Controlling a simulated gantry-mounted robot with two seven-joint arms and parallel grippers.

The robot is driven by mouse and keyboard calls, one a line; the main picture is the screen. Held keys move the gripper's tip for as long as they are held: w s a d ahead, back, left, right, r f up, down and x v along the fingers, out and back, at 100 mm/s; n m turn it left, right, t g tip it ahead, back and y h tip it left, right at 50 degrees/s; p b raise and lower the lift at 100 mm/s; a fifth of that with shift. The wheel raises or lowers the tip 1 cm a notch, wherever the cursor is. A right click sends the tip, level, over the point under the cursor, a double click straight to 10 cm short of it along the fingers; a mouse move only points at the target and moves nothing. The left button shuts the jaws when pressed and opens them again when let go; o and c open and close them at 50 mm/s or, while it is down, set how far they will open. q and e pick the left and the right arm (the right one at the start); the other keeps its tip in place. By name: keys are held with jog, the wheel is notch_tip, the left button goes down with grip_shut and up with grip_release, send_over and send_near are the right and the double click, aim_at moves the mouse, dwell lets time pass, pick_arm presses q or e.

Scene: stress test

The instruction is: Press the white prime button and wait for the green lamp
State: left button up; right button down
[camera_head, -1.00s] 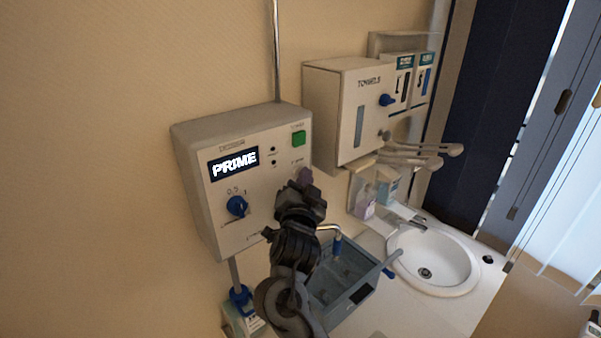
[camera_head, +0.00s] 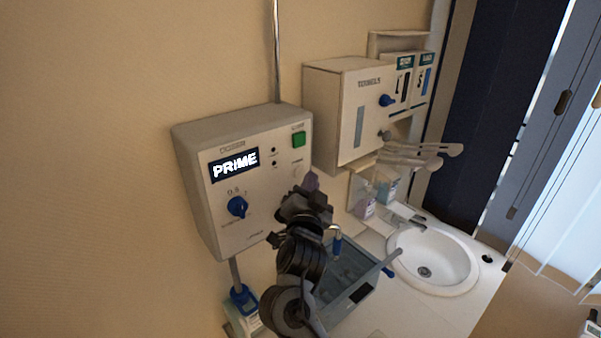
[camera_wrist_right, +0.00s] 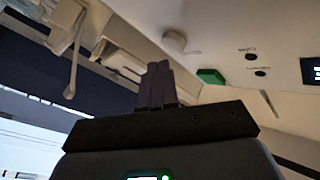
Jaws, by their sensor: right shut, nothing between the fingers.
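A pale wall-mounted control box (camera_head: 222,228) has a lit display reading PRIME (camera_head: 234,164). A white round button (camera_head: 297,171) is faint on its right side; in the right wrist view it shows as a raised white disc (camera_wrist_right: 174,42). My right gripper (camera_head: 311,181) is shut and empty, just in front of the box's lower right edge, seemingly apart from the button. My left gripper is not in view.
A blue knob (camera_head: 237,206) is on the box's lower left. A towel dispenser (camera_head: 340,118) with projecting levers (camera_head: 420,155) is to the right. Below are a grey-blue bin (camera_head: 348,301), bottles and a white sink (camera_head: 450,262).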

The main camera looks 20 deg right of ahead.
jog(key=shift+s+d+p, duration=0.2)
jog(key=shift+s+d, duration=0.05)
jog(key=shift+s, duration=0.5)
jog(key=shift+s+d+p, duration=0.25)
jog(key=shift+s+d, duration=0.05)
jog(key=shift+s, duration=0.45)
jog(key=shift+s+d+p, duration=0.2)
jog(key=shift+s+d, duration=0.05)
jog(key=shift+s, duration=0.5)
jog(key=shift+f, duration=0.15)
jog(key=s+d+f+n+g+y+p, duration=0.25)
jog(key=s+f, duration=0.35)
jog(key=f, duration=0.5)
jog(key=s+d+f+n+g+y+p, duration=0.1)
jog(key=s+d+f+n+g+p, duration=0.15)
jog(key=s+f, duration=0.6)
jog(key=s+a+f+n+g+y+p, duration=0.2)
jog(key=s+a+f+n+g, duration=0.1)
jog(key=s, duration=0.7)
jog(key=s+a+f+n+g+y+p, duration=0.1)
jog(key=s+a+f+n+g+y, duration=0.2)
jog(key=s, duration=0.8)
notch_tip(320, 180, down, 2)
jog(key=n+g, duration=0.3)
jog(key=shift+s+n+p, duration=0.15)
jog(key=shift+n+p, duration=0.15)
jog(key=shift+p, duration=0.1)
